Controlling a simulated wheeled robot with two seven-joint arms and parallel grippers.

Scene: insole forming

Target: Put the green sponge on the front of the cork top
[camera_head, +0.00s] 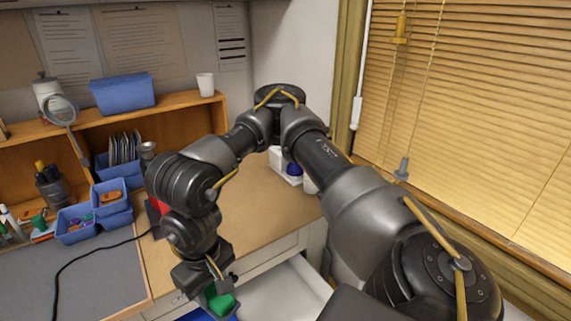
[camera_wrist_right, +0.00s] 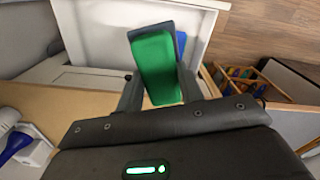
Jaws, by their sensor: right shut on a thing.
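The green sponge (camera_head: 222,305) is a small green block low in the head view. My right gripper (camera_head: 213,290) is shut on it and holds it out past the front edge of the bench, by an open drawer. In the right wrist view the sponge (camera_wrist_right: 158,70) sits between the two dark fingers, with a dark layer showing at its far end. The tan bench top (camera_head: 262,212), which looks like the cork top, lies behind the gripper; my arm hides part of it. My left gripper is not in view.
An open white drawer (camera_head: 285,293) juts out below the bench. A grey mat (camera_head: 95,275) with a black cable lies at left. Blue bins (camera_head: 110,200) and a wooden shelf (camera_head: 180,104) stand behind. A white and blue object (camera_head: 288,170) stands at the back right.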

